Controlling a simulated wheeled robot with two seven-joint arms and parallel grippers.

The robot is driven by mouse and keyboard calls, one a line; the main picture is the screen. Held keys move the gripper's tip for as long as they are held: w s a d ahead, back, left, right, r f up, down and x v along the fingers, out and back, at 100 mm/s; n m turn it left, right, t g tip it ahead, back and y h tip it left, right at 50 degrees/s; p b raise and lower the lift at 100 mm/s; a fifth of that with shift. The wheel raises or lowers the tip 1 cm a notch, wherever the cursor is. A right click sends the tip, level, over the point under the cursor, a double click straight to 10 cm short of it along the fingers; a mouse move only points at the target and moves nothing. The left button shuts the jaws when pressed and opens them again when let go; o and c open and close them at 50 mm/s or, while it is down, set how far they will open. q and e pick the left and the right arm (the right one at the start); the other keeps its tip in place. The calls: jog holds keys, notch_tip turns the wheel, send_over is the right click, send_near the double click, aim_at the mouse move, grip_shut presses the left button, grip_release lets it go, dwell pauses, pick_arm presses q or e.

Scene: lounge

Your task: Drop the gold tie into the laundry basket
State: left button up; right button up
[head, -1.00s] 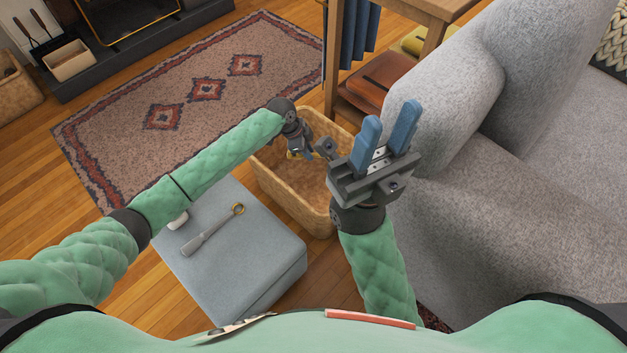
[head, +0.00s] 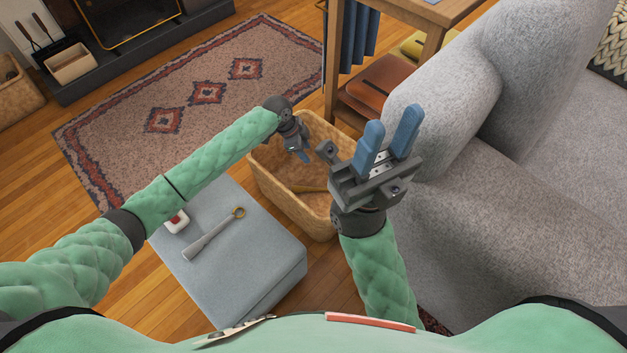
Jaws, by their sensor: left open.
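The wicker laundry basket (head: 285,203) stands on the floor between the blue-grey ottoman and the sofa. A thin gold-brown strip, seemingly the gold tie (head: 312,189), lies low inside the basket; it is small and partly hard to make out. My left gripper (head: 304,156) is over the basket's opening, pointing down, open, with nothing seen in it. My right gripper (head: 391,124) is upright at the basket's right side, its blue fingers apart and empty. It hides part of the basket's right end.
The ottoman (head: 250,265) holds a grey tool with a gold ring end (head: 215,234) and a small white-and-red item (head: 176,222). A grey sofa (head: 470,230) fills the right. A wooden table (head: 432,22) stands behind the basket. A patterned rug (head: 110,130) lies at the upper left.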

pick_arm(q)
jog(key=p+v, duration=0.1)
jog(key=v, duration=0.4)
